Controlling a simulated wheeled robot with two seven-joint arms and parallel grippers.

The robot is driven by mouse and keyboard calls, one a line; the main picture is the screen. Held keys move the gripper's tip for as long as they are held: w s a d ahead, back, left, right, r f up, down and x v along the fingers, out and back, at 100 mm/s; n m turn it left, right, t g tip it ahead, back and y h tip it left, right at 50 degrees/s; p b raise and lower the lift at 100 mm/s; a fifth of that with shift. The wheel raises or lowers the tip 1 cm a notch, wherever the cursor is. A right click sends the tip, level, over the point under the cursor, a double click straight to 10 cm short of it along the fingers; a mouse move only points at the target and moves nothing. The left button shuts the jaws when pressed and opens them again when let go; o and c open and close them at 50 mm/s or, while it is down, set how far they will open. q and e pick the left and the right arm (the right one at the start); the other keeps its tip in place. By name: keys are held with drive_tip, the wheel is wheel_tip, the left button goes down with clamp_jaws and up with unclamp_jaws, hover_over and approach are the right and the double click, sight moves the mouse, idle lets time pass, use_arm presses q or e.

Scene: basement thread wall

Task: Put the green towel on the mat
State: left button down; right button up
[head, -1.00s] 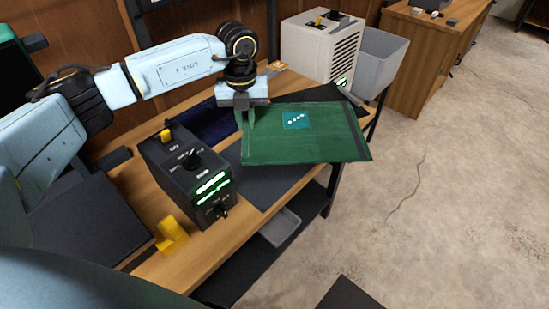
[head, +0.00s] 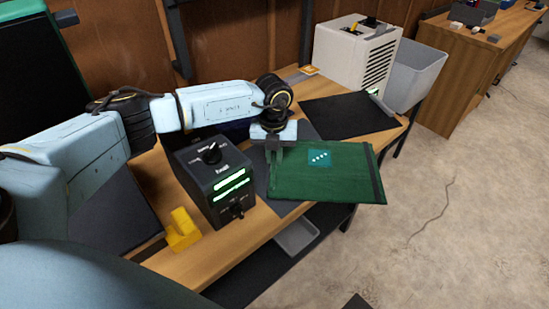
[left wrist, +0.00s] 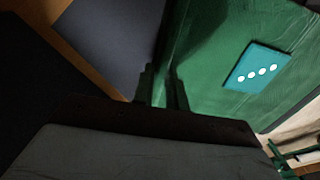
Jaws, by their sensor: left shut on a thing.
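The green towel (head: 325,185) is a flat folded rectangle with a teal patch. My left gripper (head: 271,158) is shut on its left edge. The towel overlaps the bench's front edge in the picture; I cannot tell how high it is held. It also fills the right of the left wrist view (left wrist: 210,60), beside the gripper fingers (left wrist: 160,88). A dark flat mat (head: 345,115) lies bare at the bench's back right. A dark grey surface (head: 256,182) shows beside and partly under the towel's outline. My right gripper is not in view.
A black box with green displays (head: 213,180) stands left of the towel, with a yellow object (head: 182,229) near it. A white vented unit (head: 352,52) and a grey bin (head: 415,75) stand at the back right. A grey tray (head: 296,236) sits below the bench.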

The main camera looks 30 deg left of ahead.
use_arm(q)
drive_tip(key=shift+f, duration=0.6)
drive_tip(key=c, duration=1.4)
unclamp_jaws()
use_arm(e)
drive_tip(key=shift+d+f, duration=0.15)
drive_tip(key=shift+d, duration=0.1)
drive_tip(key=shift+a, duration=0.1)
